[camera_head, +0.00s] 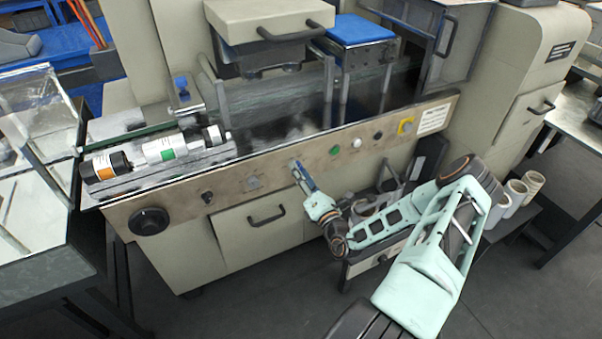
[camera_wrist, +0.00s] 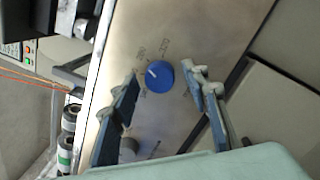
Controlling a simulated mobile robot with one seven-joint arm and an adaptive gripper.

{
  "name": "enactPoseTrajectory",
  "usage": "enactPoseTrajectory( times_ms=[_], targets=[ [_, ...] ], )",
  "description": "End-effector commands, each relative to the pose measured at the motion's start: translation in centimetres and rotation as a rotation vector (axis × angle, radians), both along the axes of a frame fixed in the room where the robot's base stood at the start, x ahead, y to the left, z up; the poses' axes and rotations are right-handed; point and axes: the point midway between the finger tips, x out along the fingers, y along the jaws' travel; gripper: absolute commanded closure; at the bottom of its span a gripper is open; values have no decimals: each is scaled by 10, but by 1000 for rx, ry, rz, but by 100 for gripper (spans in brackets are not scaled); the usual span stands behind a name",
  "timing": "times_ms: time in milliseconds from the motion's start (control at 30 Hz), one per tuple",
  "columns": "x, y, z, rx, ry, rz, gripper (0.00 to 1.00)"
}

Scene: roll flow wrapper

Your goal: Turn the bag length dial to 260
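The dial (camera_wrist: 160,78) is a round blue knob on the machine's tan front panel, seen in the wrist view. A short white pointer mark on it faces the upper left of that picture. Small dark numbers are printed around it; they are tilted and too small to read surely. My gripper (camera_wrist: 162,74) is open, with one blue-grey finger on each side of the knob and visible gaps between. Whether the fingertips are level with the knob in depth is unclear. In the head view my gripper (camera_head: 297,168) is at the panel, and I cannot make out the dial there.
A drawer handle (camera_head: 266,216) sticks out below. Two labelled cylinders lie on the ledge at left.

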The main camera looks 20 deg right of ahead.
Motion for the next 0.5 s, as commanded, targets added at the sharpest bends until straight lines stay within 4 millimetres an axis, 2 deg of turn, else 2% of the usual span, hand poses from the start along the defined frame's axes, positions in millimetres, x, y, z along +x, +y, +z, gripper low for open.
enactPoseTrajectory(
  times_ms=[300,367,500],
  targets=[
    [-3,-1,0,-1,-1,-1,56],
    [-8,-1,0,-1,-1,-1,56],
    [-31,-2,-3,0,0,-3,56]
  ],
)
